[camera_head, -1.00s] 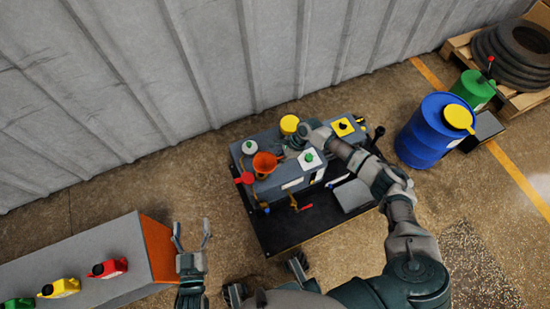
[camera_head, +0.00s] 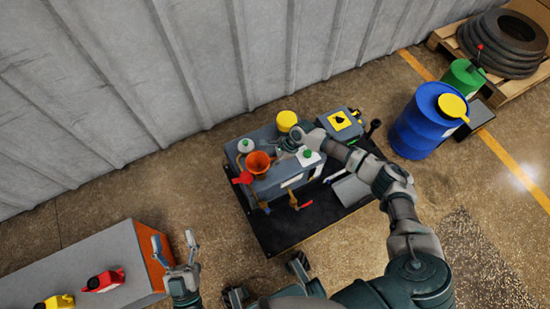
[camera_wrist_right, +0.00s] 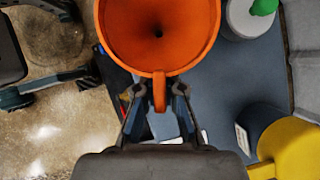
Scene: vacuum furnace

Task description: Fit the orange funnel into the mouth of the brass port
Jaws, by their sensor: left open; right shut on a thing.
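The orange funnel (camera_head: 259,162) is above the left part of the grey machine, mouth up. In the right wrist view the funnel (camera_wrist_right: 158,30) fills the top middle, its handle tab between my fingers. My right gripper (camera_head: 284,153) is shut on the funnel; it also shows in the right wrist view (camera_wrist_right: 158,92). The brass port cannot be made out; the funnel and gripper may cover it, so I cannot tell whether the spout is in it. My left gripper (camera_head: 176,245) is open and empty, beside the orange end of the grey bench.
The grey machine (camera_head: 290,180) carries a yellow cap (camera_head: 287,120), a white container with green cap (camera_head: 245,145) and a red-handled valve. A blue drum (camera_head: 428,122) stands right. Red (camera_head: 103,280) and yellow bottles sit on the bench (camera_head: 75,262). Floor between bench and machine is clear.

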